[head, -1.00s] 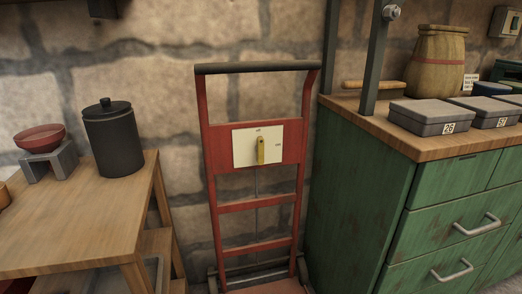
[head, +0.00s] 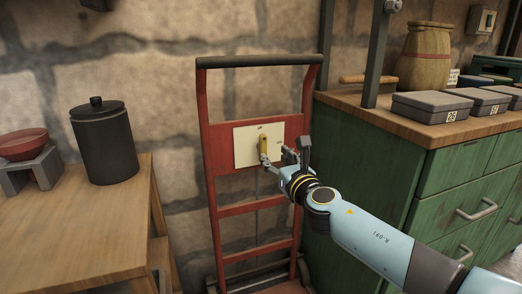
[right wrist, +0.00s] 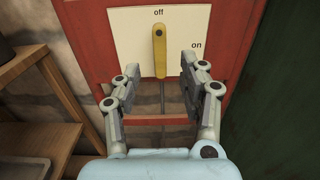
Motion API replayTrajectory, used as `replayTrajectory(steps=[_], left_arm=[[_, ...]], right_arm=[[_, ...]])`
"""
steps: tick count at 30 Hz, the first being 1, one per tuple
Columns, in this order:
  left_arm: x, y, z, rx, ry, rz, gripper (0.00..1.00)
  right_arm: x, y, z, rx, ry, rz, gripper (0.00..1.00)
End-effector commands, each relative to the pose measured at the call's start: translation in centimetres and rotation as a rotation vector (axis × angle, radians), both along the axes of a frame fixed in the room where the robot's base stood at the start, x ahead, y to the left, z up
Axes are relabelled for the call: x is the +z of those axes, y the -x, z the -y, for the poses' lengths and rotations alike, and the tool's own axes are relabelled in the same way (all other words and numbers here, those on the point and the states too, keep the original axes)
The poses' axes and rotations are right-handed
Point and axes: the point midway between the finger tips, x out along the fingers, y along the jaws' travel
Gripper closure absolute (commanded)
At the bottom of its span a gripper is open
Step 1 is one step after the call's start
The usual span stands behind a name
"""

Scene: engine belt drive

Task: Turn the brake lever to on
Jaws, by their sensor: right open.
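The brake lever (head: 263,145) is a yellow handle on a white plate (head: 243,148) fixed to a red hand truck (head: 220,134). In the right wrist view the lever (right wrist: 159,52) hangs straight down from its pivot. The plate there reads "off" above the pivot and "on" to the right. My right gripper (head: 277,161) is open in front of the plate. In the right wrist view its fingers (right wrist: 161,66) appear on either side of the lever's lower end. I cannot tell whether either finger touches it. My left gripper is not in view.
A green cabinet (head: 365,185) with several grey boxes on top stands close on the right. A wooden table (head: 70,225) with a black canister (head: 103,143) and a red bowl (head: 22,143) stands on the left. A stone wall is behind.

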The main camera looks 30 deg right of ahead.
Motion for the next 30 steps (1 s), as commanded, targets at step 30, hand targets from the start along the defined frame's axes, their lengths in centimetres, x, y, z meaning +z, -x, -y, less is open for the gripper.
replayTrajectory(steps=[30], left_arm=[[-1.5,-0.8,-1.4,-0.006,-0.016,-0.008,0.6]], right_arm=[[-0.1,-9.1,2.2,-0.001,-0.005,-0.002,0.75]])
